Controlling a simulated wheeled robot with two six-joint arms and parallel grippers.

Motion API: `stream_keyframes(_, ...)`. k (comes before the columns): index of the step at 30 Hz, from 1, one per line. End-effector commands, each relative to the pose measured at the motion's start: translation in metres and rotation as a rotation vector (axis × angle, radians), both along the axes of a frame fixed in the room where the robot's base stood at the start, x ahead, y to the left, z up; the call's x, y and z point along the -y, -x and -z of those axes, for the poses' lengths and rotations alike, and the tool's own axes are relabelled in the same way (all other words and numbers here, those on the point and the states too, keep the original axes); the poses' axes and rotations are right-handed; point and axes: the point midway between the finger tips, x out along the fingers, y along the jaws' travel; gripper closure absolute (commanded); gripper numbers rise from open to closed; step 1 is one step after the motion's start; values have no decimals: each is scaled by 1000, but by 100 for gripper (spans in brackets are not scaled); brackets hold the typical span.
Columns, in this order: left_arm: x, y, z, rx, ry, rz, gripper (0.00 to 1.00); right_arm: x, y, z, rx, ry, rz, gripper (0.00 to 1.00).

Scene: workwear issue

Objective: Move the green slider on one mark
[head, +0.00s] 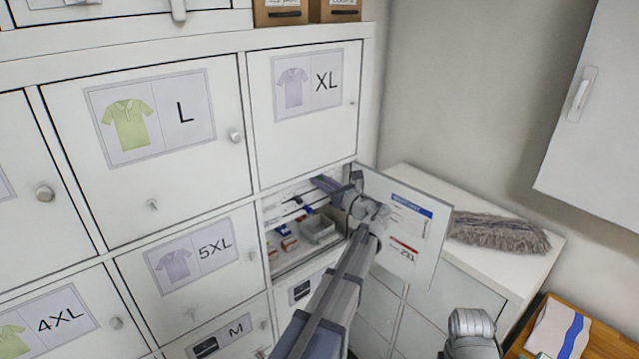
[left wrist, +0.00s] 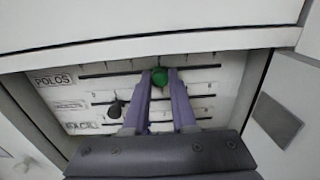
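The green slider (left wrist: 160,76) is a round green knob on the top slot of a white slider board (left wrist: 100,93) inside an open cabinet compartment. My left gripper (left wrist: 160,84) has its two purple fingers on either side of the knob, and the knob fills the gap between their tips. A black slider knob (left wrist: 115,109) sits on a lower slot to the left. Labels at the left of the board include "POLOS". In the head view my left gripper (head: 328,184) reaches into the compartment, and the green slider is hidden there.
The compartment's open door (head: 425,260) stands just right of my left arm, with papers on it. A grey tray (head: 318,229) and small items lie low in the compartment. Closed locker doors (head: 200,265) surround it. A fluffy grey duster (head: 497,233) lies on a white cabinet at right.

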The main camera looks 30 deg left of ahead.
Motion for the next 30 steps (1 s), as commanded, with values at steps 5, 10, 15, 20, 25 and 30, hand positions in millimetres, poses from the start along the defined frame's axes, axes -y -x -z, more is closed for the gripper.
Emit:
stream_keyframes(5, 0, 0, 0, 0, 0, 0, 54, 0, 0, 0, 0, 0, 0, 30)
stream_keyframes(10, 0, 0, 0, 0, 0, 0, 44, 0, 0, 0, 0, 0, 0, 30)
stream_keyframes(15, 0, 1, 0, 0, 0, 0, 44, 0, 0, 0, 0, 0, 0, 30)
stream_keyframes(20, 16, 7, 0, 0, 0, 3, 44, 0, 0, 0, 0, 0, 0, 30)
stream_keyframes(25, 42, 18, 0, 0, 0, 3, 44, 0, 0, 0, 0, 0, 0, 30)
stream_keyframes(30, 62, 27, 0, 0, 0, 1, 44, 0, 0, 0, 0, 0, 0, 30)
